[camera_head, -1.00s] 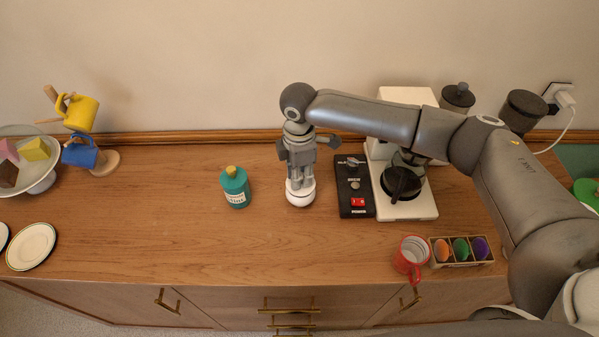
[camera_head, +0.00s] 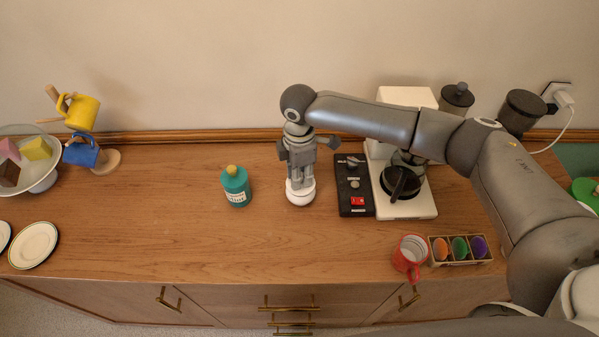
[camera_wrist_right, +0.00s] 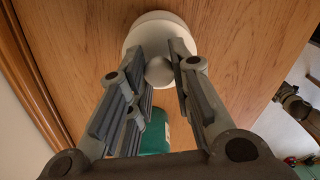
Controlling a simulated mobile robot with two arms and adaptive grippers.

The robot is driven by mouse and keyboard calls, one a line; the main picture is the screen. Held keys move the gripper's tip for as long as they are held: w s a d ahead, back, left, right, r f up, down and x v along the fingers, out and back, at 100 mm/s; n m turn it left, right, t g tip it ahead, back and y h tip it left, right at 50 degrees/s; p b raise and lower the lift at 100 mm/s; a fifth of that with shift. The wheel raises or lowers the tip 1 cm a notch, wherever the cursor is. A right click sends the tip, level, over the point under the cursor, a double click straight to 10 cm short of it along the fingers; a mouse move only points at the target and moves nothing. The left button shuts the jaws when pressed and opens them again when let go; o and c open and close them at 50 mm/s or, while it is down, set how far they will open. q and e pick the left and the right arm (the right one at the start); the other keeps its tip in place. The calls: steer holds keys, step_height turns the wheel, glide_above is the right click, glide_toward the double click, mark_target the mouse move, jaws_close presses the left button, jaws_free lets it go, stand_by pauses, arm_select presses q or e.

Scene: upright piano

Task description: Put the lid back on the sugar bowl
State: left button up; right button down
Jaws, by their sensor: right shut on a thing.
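The white sugar bowl (camera_head: 300,199) stands on the wooden sideboard left of the coffee machine. Its white lid (camera_head: 300,184) is at the top of the bowl, directly under my right gripper (camera_head: 301,178). In the right wrist view the lid (camera_wrist_right: 155,28) shows as a pale round shape with a ball knob (camera_wrist_right: 158,72) between the fingers. My right gripper (camera_wrist_right: 160,75) is shut on the lid's knob, pointing down. The fingers hide part of the lid, and I cannot tell whether it is fully seated. My left gripper is not in view.
A teal jar (camera_head: 236,190) stands close left of the bowl. A red mug (camera_head: 408,258) and a divided box (camera_head: 461,262) are at the front right. The front middle is clear.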

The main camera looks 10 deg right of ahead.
steer(key=shift+p, duration=0.45)
stand_by(0.6)
steer(key=c, duration=1.2)
jaws_free()
steer(key=shift+o, duration=0.4)
steer(key=o, duration=0.4)
